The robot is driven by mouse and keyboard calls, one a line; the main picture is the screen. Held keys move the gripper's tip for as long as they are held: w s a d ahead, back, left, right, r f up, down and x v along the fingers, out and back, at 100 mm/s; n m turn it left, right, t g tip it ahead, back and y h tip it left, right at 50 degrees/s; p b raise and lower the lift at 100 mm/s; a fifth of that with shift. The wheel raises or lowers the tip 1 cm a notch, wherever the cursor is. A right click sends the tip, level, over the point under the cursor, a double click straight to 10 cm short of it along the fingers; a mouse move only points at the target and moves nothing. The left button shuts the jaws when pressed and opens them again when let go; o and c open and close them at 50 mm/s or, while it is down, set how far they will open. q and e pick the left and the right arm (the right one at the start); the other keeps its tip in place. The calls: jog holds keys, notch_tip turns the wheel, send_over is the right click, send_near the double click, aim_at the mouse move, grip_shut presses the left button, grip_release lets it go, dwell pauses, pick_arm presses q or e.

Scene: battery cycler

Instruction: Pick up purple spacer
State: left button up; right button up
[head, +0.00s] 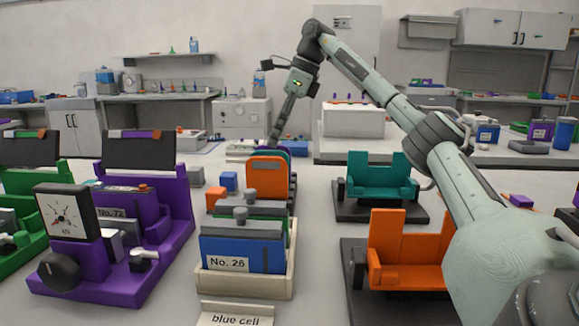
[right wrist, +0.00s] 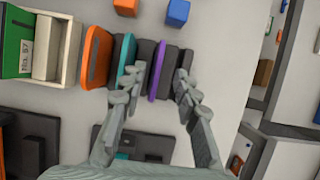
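The purple spacer (right wrist: 157,72) stands on edge in a row of upright plates in the right wrist view. Dark plates stand on both sides of it, with a teal plate (right wrist: 126,52) and an orange plate (right wrist: 97,58) further left. My right gripper (right wrist: 157,90) is open, its two fingers apart on either side of the purple spacer and the dark plates beside it. I cannot tell whether the fingers touch anything. In the head view my right gripper (head: 279,128) points down behind the orange plate (head: 268,180), which largely hides the row. My left gripper is not in view.
A box with a blue cell labelled No. 26 (head: 241,254) stands in front of the row. A purple tester (head: 125,262) is left; teal (head: 383,178) and orange (head: 407,255) holders are right. Small blue (right wrist: 177,11) and orange (right wrist: 126,6) blocks lie near the row.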

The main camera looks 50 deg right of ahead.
jog(key=x, duration=0.7)
jog(key=shift+s+f, duration=0.1)
jog(key=shift+f, duration=0.3)
grip_shut()
